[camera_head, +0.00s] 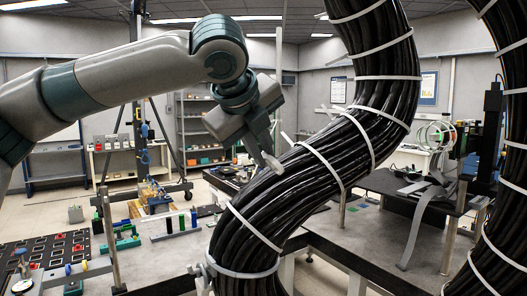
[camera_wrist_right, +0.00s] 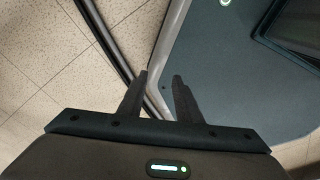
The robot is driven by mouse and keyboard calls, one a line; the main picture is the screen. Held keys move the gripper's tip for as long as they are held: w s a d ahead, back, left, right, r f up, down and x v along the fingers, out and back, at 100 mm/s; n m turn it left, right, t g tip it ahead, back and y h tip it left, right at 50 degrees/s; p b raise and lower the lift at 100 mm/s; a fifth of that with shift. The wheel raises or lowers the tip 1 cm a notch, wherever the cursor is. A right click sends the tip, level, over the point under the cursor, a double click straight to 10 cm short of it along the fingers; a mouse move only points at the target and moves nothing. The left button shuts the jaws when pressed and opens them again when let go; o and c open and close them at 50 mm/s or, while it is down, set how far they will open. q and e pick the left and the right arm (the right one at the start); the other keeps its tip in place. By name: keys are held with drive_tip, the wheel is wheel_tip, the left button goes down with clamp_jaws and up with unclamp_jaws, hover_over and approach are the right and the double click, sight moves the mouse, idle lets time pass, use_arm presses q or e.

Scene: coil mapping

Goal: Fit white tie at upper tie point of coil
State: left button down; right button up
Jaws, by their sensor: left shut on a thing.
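A thick coil (camera_head: 275,190), a bundle of black cables, curves from the lower middle up to the top of the head view. Several white ties (camera_head: 322,163) ring it at intervals, some with tails sticking out. My left gripper (camera_head: 271,160) comes in from the upper left and points down at the coil's upper left edge. It is shut; a short pale tie end (camera_head: 286,139) shows just beside its fingertips. The gripped part is hidden by the fingers. My right gripper (camera_wrist_right: 160,92) is in the right wrist view, fingers apart and empty, away from the coil.
A second cable bundle (camera_head: 498,190) with white ties hangs at the right edge. A dark table (camera_head: 385,185) stands behind the coil. A workbench with small coloured parts (camera_head: 75,245) is at lower left. Tiled floor (camera_wrist_right: 50,50) shows in the right wrist view.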

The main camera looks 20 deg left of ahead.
use_arm(q)
drive_tip(key=shift+w+f, duration=0.1)
drive_tip(key=shift+w, duration=0.05)
drive_tip(key=shift+w+f+b, duration=0.35)
drive_tip(key=shift+w+f, duration=0.2)
drive_tip(key=shift+f, duration=0.05)
drive_tip(key=shift+w+f+b, duration=0.4)
drive_tip(key=shift+f+b, duration=0.05)
drive_tip(key=shift+b, duration=0.15)
drive_tip(key=shift+b+x, duration=0.4)
drive_tip(key=shift+x, duration=0.45)
use_arm(e)
drive_tip(key=f, duration=0.2)
drive_tip(key=shift+w+d+f, duration=0.2)
drive_tip(key=shift+w+f, duration=0.15)
drive_tip(key=shift+w, duration=0.05)
use_arm(q)
drive_tip(key=shift+w, duration=0.2)
drive_tip(key=shift+x, duration=0.9)
use_arm(e)
drive_tip(key=shift+a+r, duration=0.2)
drive_tip(key=shift+r, duration=0.1)
